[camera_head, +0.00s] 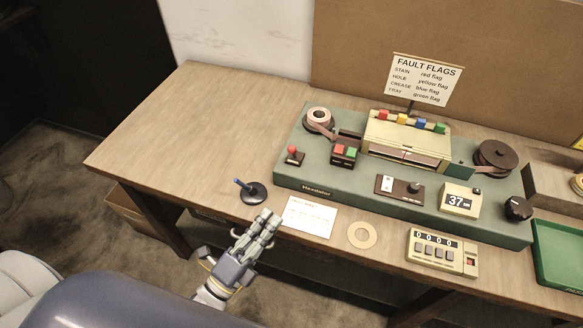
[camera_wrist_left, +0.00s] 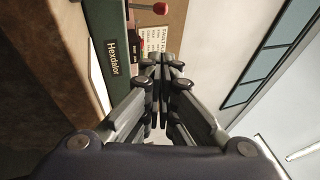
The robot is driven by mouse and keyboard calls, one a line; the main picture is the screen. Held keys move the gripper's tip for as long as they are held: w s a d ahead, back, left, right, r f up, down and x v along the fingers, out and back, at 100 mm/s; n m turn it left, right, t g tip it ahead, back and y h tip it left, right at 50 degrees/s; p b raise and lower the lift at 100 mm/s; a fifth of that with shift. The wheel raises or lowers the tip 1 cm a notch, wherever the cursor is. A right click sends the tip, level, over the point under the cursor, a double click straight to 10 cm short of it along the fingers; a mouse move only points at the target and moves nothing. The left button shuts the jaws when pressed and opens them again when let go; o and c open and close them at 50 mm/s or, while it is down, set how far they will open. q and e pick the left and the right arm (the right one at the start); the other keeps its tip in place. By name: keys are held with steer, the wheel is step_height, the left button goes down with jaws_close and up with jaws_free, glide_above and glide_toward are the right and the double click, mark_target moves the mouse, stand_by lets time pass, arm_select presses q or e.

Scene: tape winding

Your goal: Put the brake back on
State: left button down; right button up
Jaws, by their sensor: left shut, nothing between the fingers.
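The green-based winding machine (camera_head: 300,181) stands on the wooden table. A small lever with a red knob (camera_head: 292,150) stands upright on its left end; no label shows that it is the brake. The red knob also shows at the top of the left wrist view (camera_wrist_left: 160,8). A small panel with a dark knob (camera_head: 414,187) sits on the machine's front part. My left gripper (camera_head: 268,216) is shut and empty at the table's front edge, in front of the machine and apart from the lever. It fills the middle of the left wrist view (camera_wrist_left: 162,66). My right gripper is out of view.
A green tray (camera_head: 560,255) is at the right. The table's left end is clear.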

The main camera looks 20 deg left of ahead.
mark_target(293, 153)
arm_select(q)
steer(key=p+x, duration=0.3)
steer(key=x, duration=0.6)
steer(key=shift+w+r, duration=0.25)
steer(key=w, duration=0.1)
steer(key=w+a+p, duration=0.1)
steer(key=w+r, duration=0.1)
steer(key=w, duration=0.1)
steer(key=shift+a+p, duration=0.2)
steer(key=shift+p, duration=0.1)
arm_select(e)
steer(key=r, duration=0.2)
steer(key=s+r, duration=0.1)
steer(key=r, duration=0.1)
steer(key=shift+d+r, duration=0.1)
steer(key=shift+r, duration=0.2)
